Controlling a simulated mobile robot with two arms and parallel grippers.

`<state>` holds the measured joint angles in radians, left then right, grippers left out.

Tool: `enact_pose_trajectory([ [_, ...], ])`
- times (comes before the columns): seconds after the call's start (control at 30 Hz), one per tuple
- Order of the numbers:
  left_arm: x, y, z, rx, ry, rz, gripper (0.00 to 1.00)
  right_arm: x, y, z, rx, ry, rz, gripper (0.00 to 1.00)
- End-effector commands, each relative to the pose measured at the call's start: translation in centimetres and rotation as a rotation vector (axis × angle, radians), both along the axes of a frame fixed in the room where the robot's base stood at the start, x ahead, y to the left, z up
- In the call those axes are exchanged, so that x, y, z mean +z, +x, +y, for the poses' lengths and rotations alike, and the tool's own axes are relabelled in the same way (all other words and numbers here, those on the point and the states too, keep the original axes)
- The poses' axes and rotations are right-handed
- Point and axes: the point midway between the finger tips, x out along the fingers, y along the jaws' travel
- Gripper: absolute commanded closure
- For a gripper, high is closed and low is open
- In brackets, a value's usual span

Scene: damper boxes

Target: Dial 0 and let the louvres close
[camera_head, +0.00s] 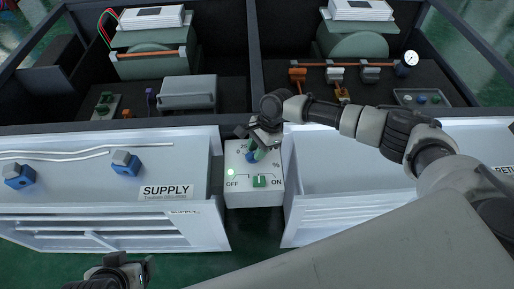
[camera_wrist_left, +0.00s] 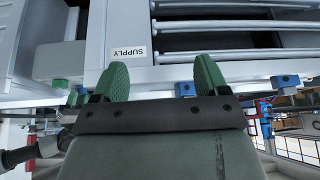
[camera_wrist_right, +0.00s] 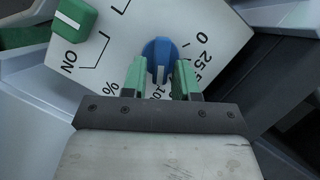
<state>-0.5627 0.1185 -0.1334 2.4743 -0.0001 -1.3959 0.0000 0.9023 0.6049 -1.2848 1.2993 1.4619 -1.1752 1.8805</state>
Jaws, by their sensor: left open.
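The white control box (camera_head: 254,195) stands between two white damper boxes. Its blue dial (camera_wrist_right: 160,50) carries a white mark on the side of the 100 end of its scale, away from 0. My right gripper (camera_wrist_right: 160,78) has its green fingers close together on either side of the dial; in the head view it comes down over the dial (camera_head: 252,157) and partly hides it. The SUPPLY louvres (camera_head: 105,233) show dark gaps between their slats; they also show in the left wrist view (camera_wrist_left: 235,42). My left gripper (camera_wrist_left: 162,75) is open and empty in front of the SUPPLY box.
A green switch (camera_head: 260,181) marked OFF and ON sits below the dial, with a lit green lamp (camera_head: 230,172) to its left. Blue fittings (camera_head: 126,163) stand on the SUPPLY box. The RETURN box (camera_head: 370,215) is partly hidden by my right arm.

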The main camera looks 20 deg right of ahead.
Motion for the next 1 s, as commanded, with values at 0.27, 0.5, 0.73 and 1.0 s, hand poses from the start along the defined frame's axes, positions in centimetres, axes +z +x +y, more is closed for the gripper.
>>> enact_pose_trajectory([
  [0.27, 0.0, 0.0, 0.0, 0.000, 0.000, 0.000, 0.26, 0.0, 0.0, 0.0, 0.000, 0.000, 0.000, 1.00],
  [0.5, -0.2, -1.2, 0.4, 0.006, 0.014, 0.072, 0.26, 0.1, 0.0, 0.0, 0.007, 0.000, 0.000, 1.00],
  [0.73, 0.4, -3.4, 1.0, 0.016, 0.040, 0.200, 0.26, 0.3, 0.0, 0.1, 0.037, 0.001, 0.003, 1.00],
  [1.0, 0.4, -2.7, 0.9, 0.015, 0.041, 0.206, 0.26, 0.3, 0.1, 0.2, 0.090, 0.001, 0.003, 1.00],
])
